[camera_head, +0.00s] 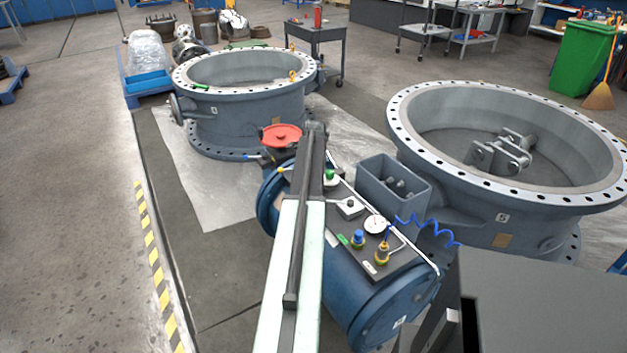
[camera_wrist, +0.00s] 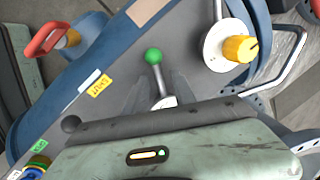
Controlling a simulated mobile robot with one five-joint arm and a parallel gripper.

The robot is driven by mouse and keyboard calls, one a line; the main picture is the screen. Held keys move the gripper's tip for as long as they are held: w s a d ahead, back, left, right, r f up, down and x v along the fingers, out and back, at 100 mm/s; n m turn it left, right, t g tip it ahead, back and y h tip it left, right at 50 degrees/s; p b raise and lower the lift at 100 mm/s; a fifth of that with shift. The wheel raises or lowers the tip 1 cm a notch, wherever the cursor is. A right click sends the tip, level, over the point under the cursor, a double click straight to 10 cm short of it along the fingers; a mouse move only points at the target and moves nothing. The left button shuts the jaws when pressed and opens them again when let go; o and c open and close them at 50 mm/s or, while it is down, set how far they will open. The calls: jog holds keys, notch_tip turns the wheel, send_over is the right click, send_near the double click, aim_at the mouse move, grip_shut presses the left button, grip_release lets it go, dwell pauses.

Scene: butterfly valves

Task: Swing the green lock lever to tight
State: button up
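The green lock lever shows in the wrist view as a green ball knob (camera_wrist: 153,56) on a short metal stem, which runs down to a pale round base on a grey plate. In the head view a small green knob (camera_head: 330,174) sits on the blue machine's top plate, just right of my arm. My gripper's dark end (camera_head: 316,135) reaches over the machine beside that knob. In the wrist view, grey tapered shapes flank the stem; I cannot tell whether they are fingers. My pale green casing covers the bottom. A yellow label (camera_wrist: 98,85) lies left of the lever, its text unclear.
A red handwheel (camera_head: 281,135) stands behind the plate. A white dial (camera_head: 376,224), blue and yellow fittings and a coiled blue hose (camera_head: 425,226) crowd the plate's right part. A grey bin (camera_head: 393,190) and large valve bodies stand around.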

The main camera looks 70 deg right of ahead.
notch_tip(320, 180, up, 8)
jog(key=a+p, duration=0.1)
jog(key=p, duration=0.6)
jog(key=shift+s+a+f+p, duration=0.15)
jog(key=shift+s+a+p, duration=0.05)
jog(key=shift+s+p, duration=0.1)
